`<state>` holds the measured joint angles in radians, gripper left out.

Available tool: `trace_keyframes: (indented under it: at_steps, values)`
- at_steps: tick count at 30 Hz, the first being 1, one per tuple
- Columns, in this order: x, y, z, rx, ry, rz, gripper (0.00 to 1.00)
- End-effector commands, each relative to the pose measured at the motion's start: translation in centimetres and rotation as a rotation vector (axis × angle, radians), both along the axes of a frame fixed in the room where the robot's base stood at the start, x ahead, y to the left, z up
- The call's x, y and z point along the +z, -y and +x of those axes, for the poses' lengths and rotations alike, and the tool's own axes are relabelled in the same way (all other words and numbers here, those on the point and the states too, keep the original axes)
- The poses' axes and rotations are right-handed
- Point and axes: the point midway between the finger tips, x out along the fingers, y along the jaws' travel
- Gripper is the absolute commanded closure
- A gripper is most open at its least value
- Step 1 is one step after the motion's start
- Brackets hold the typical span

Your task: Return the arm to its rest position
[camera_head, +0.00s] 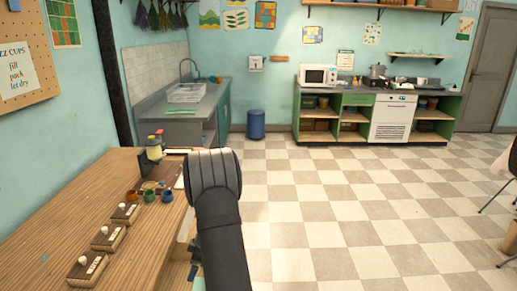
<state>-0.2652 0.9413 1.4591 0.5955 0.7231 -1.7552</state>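My dark grey arm (217,205) rises from the bottom of the picture, right of the wooden table's front edge. Its rounded joint stands beside the table's far right corner. I cannot make out my gripper or its fingers; the arm's thick link may hide them. The wooden table (50,220) fills the lower left. No object can be seen held.
Several small wooden blocks with white knobs, such as the nearest block (88,268), line the table. Three small cups, including a blue cup (167,196), stand farther back near bottles (154,150). Open checkered floor (340,215) lies to the right.

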Motion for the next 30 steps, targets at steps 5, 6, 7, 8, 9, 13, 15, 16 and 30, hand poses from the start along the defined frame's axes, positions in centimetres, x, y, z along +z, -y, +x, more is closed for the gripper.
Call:
trace_keyframes:
  at_steps: [5,6,7,8,9,13,15,16,30]
  values:
    - [3.6,0.0,0.0,0.001,0.003,0.001,0.05]
    - [4.4,0.0,0.1,0.001,0.004,0.001,0.05]
    - [5.0,0.0,0.1,0.0,0.003,0.002,0.05]
    - [5.6,0.0,0.0,0.0,0.002,0.002,0.05]
    - [6.4,0.0,0.1,0.001,0.004,0.001,0.05]
    - [9.0,0.0,0.1,0.001,0.004,0.002,0.05]
    - [10.4,0.0,0.1,0.0,0.004,0.002,0.05]
    - [11.0,0.0,0.1,0.001,0.004,0.001,0.05]
    - [20.4,0.0,0.1,0.001,0.004,0.001,0.05]
